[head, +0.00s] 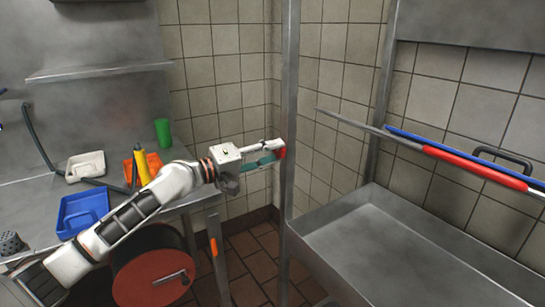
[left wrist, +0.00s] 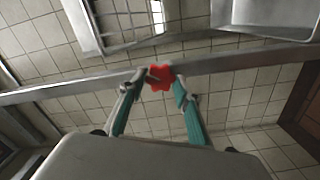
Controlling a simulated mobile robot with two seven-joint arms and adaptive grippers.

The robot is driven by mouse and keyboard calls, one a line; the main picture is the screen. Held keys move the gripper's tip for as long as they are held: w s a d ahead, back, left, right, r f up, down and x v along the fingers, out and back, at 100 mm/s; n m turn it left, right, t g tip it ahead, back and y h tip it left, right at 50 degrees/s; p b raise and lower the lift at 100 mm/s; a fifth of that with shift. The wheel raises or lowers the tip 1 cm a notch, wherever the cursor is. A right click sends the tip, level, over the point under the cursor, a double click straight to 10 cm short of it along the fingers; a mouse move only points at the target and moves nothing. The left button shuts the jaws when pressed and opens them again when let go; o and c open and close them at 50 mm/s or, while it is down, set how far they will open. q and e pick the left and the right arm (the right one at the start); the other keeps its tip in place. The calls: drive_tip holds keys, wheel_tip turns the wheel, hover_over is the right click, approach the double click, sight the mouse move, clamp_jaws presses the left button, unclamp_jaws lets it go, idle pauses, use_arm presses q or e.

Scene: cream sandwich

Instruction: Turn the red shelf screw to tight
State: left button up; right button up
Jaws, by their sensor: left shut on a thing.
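The red shelf screw (head: 282,152) sits on a vertical metal post (head: 290,90) in the middle of the head view. In the left wrist view the screw (left wrist: 161,78) is a red star-shaped knob on the metal bar. My left gripper (head: 276,155) reaches the post from the left. Its two green-padded fingers (left wrist: 157,84) are shut on the screw, one on each side. The screw's far side and its thread are hidden. My right gripper is in neither view.
A metal sink or trough (head: 400,240) stands right of the post. Blue and red long-handled tools (head: 470,165) are on the wall above it. On the left, a steel counter (head: 40,200) holds a blue tray (head: 85,212), a green cup (head: 163,132) and a yellow bottle (head: 141,166). A red reel (head: 150,275) is below.

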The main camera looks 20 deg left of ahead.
use_arm(q)
drive_tip(key=shift+f+m+b, duration=0.3)
drive_tip(key=shift+m+b, duration=0.1)
drive_tip(key=shift+m, duration=0.5)
drive_tip(key=m+b, duration=0.1)
drive_tip(key=m, duration=0.2)
drive_tip(key=shift+m, duration=0.3)
drive_tip(key=m+b, duration=0.1)
drive_tip(key=m, duration=0.2)
drive_tip(key=shift+b, duration=0.35)
drive_tip(key=shift+r+m, duration=0.15)
drive_tip(key=shift+m, duration=0.85)
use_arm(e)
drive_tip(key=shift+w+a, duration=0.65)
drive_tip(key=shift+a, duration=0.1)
use_arm(q)
drive_tip(key=shift+r+b, duration=0.1)
drive_tip(key=shift+b, duration=0.2)
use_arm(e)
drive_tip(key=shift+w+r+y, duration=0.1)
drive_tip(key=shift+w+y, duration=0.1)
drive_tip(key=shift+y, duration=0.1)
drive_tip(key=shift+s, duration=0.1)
use_arm(q)
drive_tip(key=o, duration=1.1)
drive_tip(key=shift+c, duration=0.2)
drive_tip(key=shift+o, duration=0.2)
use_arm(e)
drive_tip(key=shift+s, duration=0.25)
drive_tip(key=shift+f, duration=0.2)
